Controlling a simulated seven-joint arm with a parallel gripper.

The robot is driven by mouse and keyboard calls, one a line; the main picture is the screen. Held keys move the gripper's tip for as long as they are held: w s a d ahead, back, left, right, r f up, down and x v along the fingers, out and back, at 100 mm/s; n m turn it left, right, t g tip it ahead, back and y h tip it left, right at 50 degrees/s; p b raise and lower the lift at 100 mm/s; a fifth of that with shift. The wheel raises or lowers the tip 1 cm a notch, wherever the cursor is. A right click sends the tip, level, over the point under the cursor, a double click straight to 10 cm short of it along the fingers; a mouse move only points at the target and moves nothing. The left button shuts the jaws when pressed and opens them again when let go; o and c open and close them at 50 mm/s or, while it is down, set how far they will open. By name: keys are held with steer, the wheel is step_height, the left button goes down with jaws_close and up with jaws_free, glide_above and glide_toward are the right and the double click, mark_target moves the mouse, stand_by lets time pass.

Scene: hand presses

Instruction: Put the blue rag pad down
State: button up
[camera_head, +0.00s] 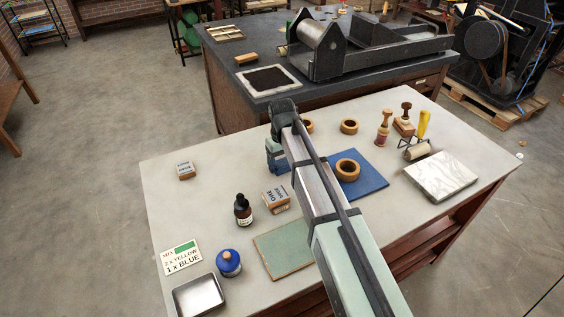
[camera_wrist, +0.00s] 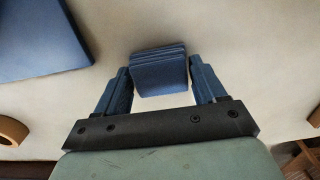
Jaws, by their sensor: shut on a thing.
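The blue rag pad (camera_wrist: 160,72) is a small folded block of blue cloth layers, seen in the wrist view between the fingertips. My gripper (camera_wrist: 160,80) has its two blue fingers shut on the pad's left and right sides. Pale tabletop shows around the pad; I cannot tell whether it touches the table. The pad cannot be told apart from the fingers there.
A dropper bottle (camera_head: 243,211) and wooden block (camera_head: 275,200) are nearer. The table's left back is mostly clear.

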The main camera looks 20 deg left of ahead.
mark_target(282, 162)
steer(key=shift+f, duration=0.1)
steer(key=o, duration=1)
step_height(282, 162, up, 12)
steer(key=shift+r, duration=0.15)
stand_by(0.4)
